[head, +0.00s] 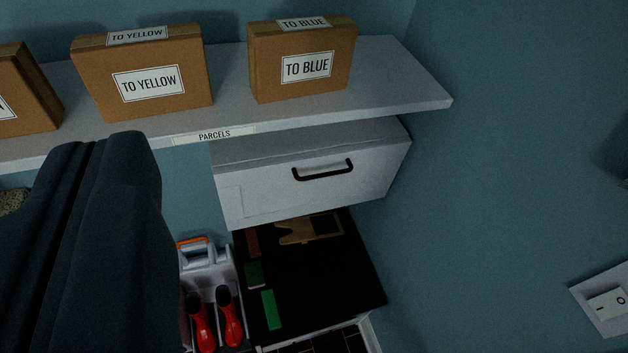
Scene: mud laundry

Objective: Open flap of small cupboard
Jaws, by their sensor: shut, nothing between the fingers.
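The small white cupboard (245,150) hangs below the shelf, right of the middle in the head view. Its front flap (270,195) is pale, with a dark bar handle (323,170) near its upper edge. The flap looks closed, flush with the cupboard body. My gripper (120,145) is the large dark shape at the left. It is shut and empty, left of the cupboard and apart from the handle in the picture. Its fingertips are hard to make out from behind.
A shelf (400,90) above the cupboard carries cardboard boxes, including "TO YELLOW" (145,75) and "TO BLUE" (305,60). A grey caddy with red items (228,315) stands left.

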